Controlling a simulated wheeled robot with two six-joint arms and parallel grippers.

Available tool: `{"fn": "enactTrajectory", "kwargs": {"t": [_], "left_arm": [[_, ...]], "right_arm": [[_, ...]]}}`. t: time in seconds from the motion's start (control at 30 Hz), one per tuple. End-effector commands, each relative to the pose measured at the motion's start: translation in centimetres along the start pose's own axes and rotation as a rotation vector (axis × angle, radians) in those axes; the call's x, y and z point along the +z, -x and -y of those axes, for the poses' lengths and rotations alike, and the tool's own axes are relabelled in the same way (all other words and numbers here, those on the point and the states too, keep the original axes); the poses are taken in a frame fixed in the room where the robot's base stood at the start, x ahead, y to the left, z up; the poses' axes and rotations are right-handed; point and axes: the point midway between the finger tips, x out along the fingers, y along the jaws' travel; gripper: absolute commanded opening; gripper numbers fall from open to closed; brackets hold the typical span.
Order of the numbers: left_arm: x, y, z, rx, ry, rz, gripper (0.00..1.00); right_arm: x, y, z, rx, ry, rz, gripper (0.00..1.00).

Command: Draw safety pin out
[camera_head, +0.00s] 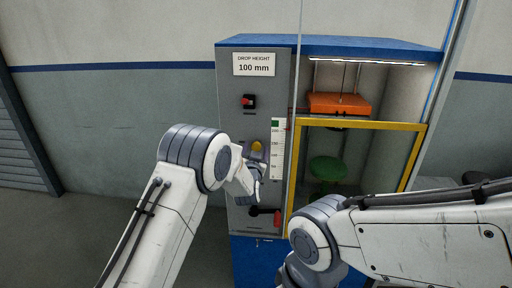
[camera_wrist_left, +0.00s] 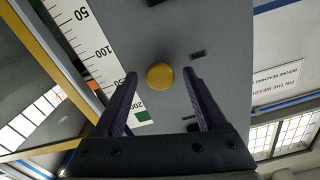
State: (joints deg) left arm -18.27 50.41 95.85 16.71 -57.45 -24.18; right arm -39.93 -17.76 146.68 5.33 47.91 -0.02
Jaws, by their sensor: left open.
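A round yellow knob (camera_head: 257,146) sits on the grey front panel of the test machine, left of the printed scale. It looks like the head of the safety pin; its shaft cannot be seen. My left gripper (camera_head: 257,159) is at the panel by the knob, and its purple fingers partly cover that area. In the left wrist view the knob (camera_wrist_left: 160,76) lies between the two spread fingertips of the left gripper (camera_wrist_left: 160,78), with gaps on both sides. The left gripper is open and empty. My right arm enters from the right; its gripper does not show.
The scale (camera_head: 277,155) is right of the knob.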

Motion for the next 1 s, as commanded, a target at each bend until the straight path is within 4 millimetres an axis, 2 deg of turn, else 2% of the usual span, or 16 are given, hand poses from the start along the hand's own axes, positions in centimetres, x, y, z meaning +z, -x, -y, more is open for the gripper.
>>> {"fn": "enactTrajectory", "kwargs": {"t": [0.3,0.33,0.47,0.5,0.53,1.0], "left_arm": [[0.06,-0.31,0.00,0.000,0.000,0.001,0.73],[0.06,-0.30,0.00,0.000,0.000,0.001,0.70],[0.05,-0.29,-0.01,0.000,0.000,0.001,0.20],[0.04,-0.29,-0.01,0.000,0.000,0.001,0.05],[0.04,-0.29,-0.01,0.000,0.000,0.001,0.00],[0.01,-0.28,-0.02,0.000,0.000,0.000,0.00]], "right_arm": [[0.00,0.07,0.00,0.000,0.000,0.000,0.64],[0.00,0.07,0.01,0.000,0.000,0.000,0.64],[0.00,0.07,0.01,0.000,0.000,0.000,0.64],[0.00,0.07,0.01,0.000,0.000,0.000,0.64],[0.00,0.07,0.01,0.000,0.000,0.000,0.64],[0.00,0.08,0.01,0.000,0.000,0.000,0.64]]}}
